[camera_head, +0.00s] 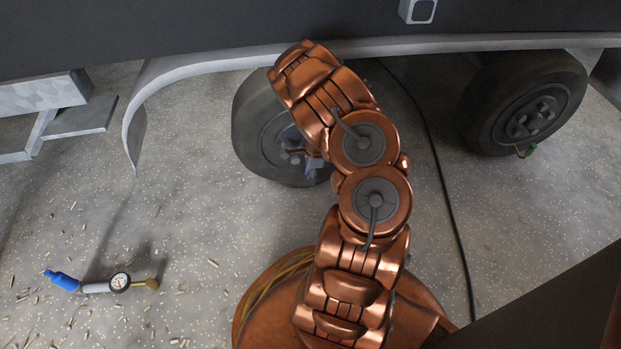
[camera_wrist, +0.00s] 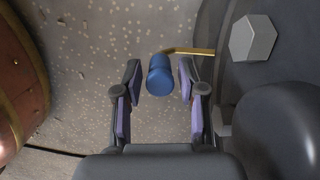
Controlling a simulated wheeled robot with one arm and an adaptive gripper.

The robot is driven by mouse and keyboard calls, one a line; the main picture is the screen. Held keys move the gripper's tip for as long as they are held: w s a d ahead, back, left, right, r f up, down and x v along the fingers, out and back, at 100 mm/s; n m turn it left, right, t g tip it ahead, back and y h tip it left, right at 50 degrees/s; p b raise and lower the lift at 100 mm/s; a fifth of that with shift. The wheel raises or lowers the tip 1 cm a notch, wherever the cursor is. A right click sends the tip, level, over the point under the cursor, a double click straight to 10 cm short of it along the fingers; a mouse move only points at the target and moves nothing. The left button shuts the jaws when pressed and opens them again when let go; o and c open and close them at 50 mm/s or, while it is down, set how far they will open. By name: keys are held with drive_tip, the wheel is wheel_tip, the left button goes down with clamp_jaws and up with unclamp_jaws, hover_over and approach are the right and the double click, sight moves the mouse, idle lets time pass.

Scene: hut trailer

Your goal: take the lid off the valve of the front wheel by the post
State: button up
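A blue lid (camera_wrist: 160,76) sits on the end of a bent brass valve stem (camera_wrist: 190,51) in the wrist view. The stem comes from the dark wheel at the right, near a grey hex nut (camera_wrist: 253,38). My gripper (camera_wrist: 160,80) is open, with one finger on each side of the lid and a small gap showing on both sides. In the head view, my arm hides part of the left wheel (camera_head: 256,120). Only a bit of my gripper (camera_head: 312,168) shows there, low at that wheel's hub; the lid is not clearly visible in that view.
A pressure gauge (camera_head: 120,282) with a blue end lies on the speckled floor (camera_head: 190,225). A fender (camera_head: 160,72) arches over the left wheel. A black cable (camera_head: 440,180) runs down between the wheels.

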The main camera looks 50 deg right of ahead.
drive_tip(key=c, duration=0.5)
drive_tip(key=shift+o, duration=0.2)
